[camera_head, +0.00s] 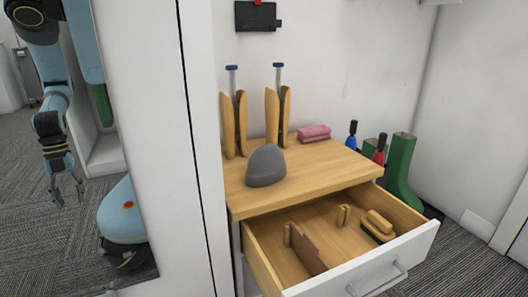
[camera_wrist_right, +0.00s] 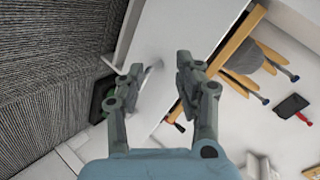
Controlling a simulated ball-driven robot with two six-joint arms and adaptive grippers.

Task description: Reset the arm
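An arm with a gripper hangs at the left of the head view, in what looks like a mirror; I take it for my left arm. Its gripper (camera_head: 67,190) points down over the carpet with its fingers apart and nothing between them. My right gripper (camera_wrist_right: 160,66) shows only in the right wrist view. Its two fingers are spread wide and no object is held. The white drawer front lies beyond the fingers; I cannot tell how far off it is.
Green boots (camera_head: 400,165) stand at the right. Carpet (camera_head: 465,250) is clear in front.

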